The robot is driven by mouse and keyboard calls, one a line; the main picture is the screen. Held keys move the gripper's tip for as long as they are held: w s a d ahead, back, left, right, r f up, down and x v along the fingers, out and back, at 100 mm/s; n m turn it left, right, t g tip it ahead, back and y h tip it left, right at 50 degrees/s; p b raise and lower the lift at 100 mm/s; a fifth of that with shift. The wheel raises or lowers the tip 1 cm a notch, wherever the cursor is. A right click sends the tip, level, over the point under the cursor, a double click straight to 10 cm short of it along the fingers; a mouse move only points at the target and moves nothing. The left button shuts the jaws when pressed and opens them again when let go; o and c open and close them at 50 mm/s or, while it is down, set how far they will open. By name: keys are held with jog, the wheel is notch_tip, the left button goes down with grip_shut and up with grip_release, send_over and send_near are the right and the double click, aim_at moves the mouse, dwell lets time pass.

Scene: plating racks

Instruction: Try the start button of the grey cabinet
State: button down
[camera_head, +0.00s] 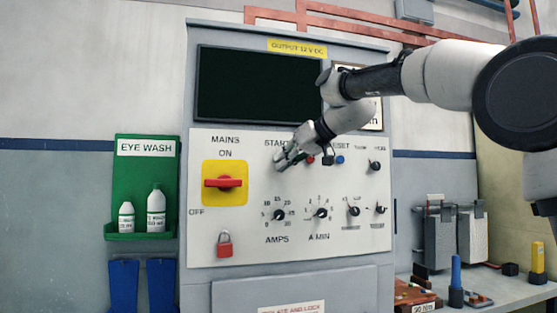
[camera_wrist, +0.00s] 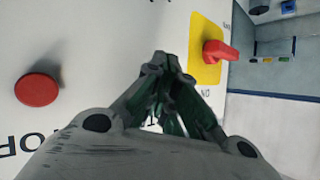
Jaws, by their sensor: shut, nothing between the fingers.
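The grey cabinet (camera_head: 290,294) stands in the middle of the head view, with a white control panel (camera_head: 250,232) and a dark screen (camera_head: 255,85). My gripper (camera_head: 280,163) is shut and empty, its fingertips just below the partly covered START label. The start button itself is hidden behind the fingers. In the wrist view the closed fingertips (camera_wrist: 160,62) point at the white panel; I cannot tell whether they touch anything. A red stop button (camera_wrist: 37,90) shows left of them there. The yellow mains switch plate (camera_wrist: 203,62) with its red handle (camera_wrist: 220,50) is to their right.
A blue reset button (camera_head: 340,160) is just right of my gripper. Dials and small knobs (camera_head: 320,213) lie below. A red padlock (camera_head: 224,244) hangs under the mains switch. A green eye wash station (camera_head: 125,174) is on the left wall, and a bench (camera_head: 510,291) at right.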

jog(key=shift+s, duration=0.1)
jog(key=shift+s+d, duration=0.25)
jog(key=shift+s, duration=0.55)
jog(key=s, duration=0.2)
jog(key=s+d, duration=0.1)
jog(key=s, duration=0.1)
jog(key=shift+s+d, duration=0.2)
jog(key=shift+s, duration=0.15)
dwell(0.5)
